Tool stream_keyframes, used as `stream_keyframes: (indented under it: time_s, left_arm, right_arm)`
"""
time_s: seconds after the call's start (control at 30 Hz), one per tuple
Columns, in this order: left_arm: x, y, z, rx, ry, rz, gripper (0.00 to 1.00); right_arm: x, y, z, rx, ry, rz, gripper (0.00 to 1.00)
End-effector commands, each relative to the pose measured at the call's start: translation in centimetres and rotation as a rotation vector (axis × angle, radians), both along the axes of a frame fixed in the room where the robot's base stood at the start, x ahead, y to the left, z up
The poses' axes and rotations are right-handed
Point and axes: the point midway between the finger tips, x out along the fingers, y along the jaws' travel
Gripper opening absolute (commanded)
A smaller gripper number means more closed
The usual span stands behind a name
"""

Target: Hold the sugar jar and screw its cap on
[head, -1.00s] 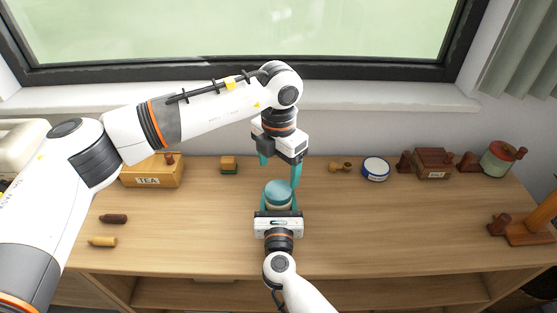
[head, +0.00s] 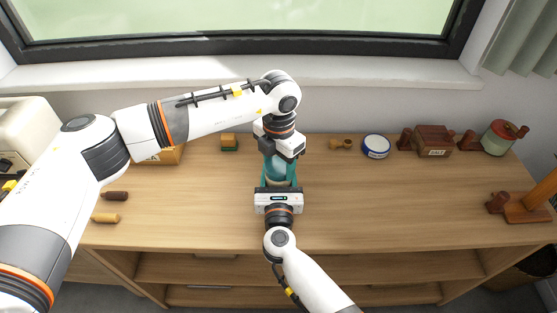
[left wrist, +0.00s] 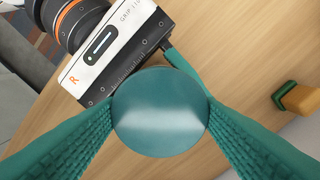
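The teal cap (left wrist: 160,112) is a round disc in the left wrist view, lying between my left gripper's teal fingers. My left gripper (head: 279,166) points down from above, and its fingertips touch the cap on both sides. The sugar jar, pale below the cap, is almost wholly hidden in the head view by the grippers. My right gripper (head: 279,184) comes from the front with its fingers around the jar. It also shows at the top of the left wrist view (left wrist: 185,70). I cannot tell how far the cap is screwed down.
A partly hidden tea box (head: 165,156) and two small pieces (head: 110,207) are left.

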Motion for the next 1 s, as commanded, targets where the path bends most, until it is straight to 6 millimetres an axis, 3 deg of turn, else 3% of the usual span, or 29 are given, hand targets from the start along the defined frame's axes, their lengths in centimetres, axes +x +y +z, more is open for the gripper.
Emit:
stream_keyframes:
  time_s: [0.03, 0.1, 0.37, 0.4, 0.53, 0.87, 1.0]
  left_arm:
    - [0.0, 0.0, 0.0, 0.0, 0.0, 0.0, 0.43]
    - [0.0, 0.0, 0.0, 0.0, 0.0, 0.0, 0.32]
    - [0.0, 0.0, 0.0, -0.001, -0.001, -0.008, 0.3]
    - [0.0, 0.0, 0.0, -0.001, -0.001, -0.008, 0.61]
    - [0.0, 0.0, 0.0, -0.001, -0.001, -0.007, 0.82]
    - [0.0, 0.0, 0.3, -0.001, -0.001, -0.007, 0.83]
    - [0.1, 0.0, 1.9, -0.002, -0.002, -0.007, 0.83]
  right_arm:
    - [0.0, 0.0, 0.0, 0.0, -0.001, 0.0, 0.0]
    - [0.0, 0.0, 0.0, 0.0, -0.001, 0.0, 0.0]
    - [0.0, 0.0, 0.0, 0.0, 0.0, 0.0, 0.0]
    - [0.0, 0.0, 0.0, 0.0, 0.0, 0.0, 0.0]
    - [0.0, 0.0, 0.0, 0.0, 0.0, 0.0, 0.0]
    - [0.0, 0.0, 0.0, 0.0, 0.0, 0.0, 0.0]
    - [0.0, 0.0, 0.0, 0.0, 0.0, 0.0, 0.0]
